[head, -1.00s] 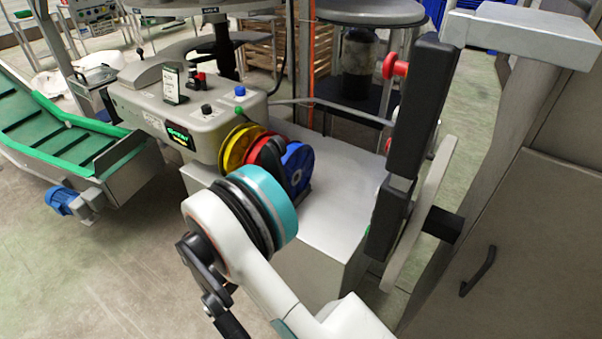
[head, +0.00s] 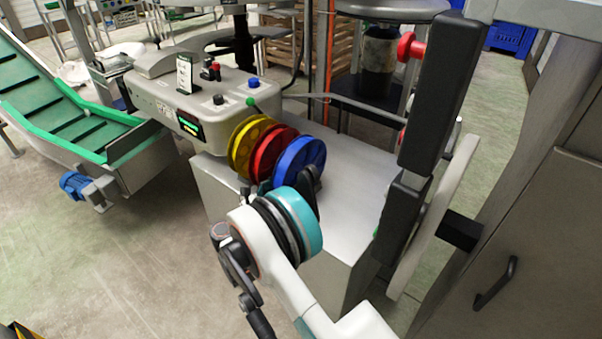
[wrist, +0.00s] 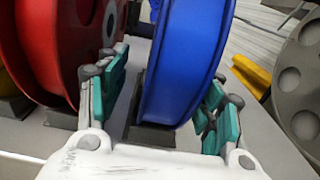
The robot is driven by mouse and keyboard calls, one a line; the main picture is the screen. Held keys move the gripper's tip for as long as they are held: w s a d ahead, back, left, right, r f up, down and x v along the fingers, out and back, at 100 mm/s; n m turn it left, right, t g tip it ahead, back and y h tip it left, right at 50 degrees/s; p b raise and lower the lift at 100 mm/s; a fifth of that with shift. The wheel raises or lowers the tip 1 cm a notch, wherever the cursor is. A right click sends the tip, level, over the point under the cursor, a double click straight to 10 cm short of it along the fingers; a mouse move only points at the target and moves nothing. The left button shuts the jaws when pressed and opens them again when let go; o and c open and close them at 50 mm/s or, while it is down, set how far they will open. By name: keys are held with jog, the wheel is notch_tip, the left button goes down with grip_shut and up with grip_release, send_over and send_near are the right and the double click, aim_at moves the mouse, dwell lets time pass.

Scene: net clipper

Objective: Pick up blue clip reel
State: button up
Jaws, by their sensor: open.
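The blue clip reel (head: 300,160) stands upright at the right end of a row of reels on the grey metal surface. In the wrist view the blue reel (wrist: 188,65) fills the middle, with its rim between the two teal-padded fingers of my gripper (wrist: 165,105). The fingers are open, one on each side of the reel. A gap shows on the left; on the right I cannot tell whether the pad touches. In the head view my arm's wrist hides most of my gripper and the reel's lower part.
A red reel (head: 272,152) stands close beside the blue one, and a yellow reel (head: 250,135) is beyond it. The grey machine (head: 195,105) stands behind left. A dark grey disc (wrist: 300,85) is at the right in the wrist view. The metal top (head: 350,165) is clear to the right.

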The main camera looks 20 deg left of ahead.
aim_at(301, 170)
jog(key=w, duration=0.1)
jog(key=w+d+b, duration=0.1)
jog(key=w+d+f+b, duration=0.1)
jog(key=w, duration=0.1)
jog(key=shift+d, duration=0.25)
jog(key=shift+w+d+r+b, duration=0.15)
jog(key=shift+w+b, duration=0.15)
jog(key=shift+w, duration=0.05)
grip_shut()
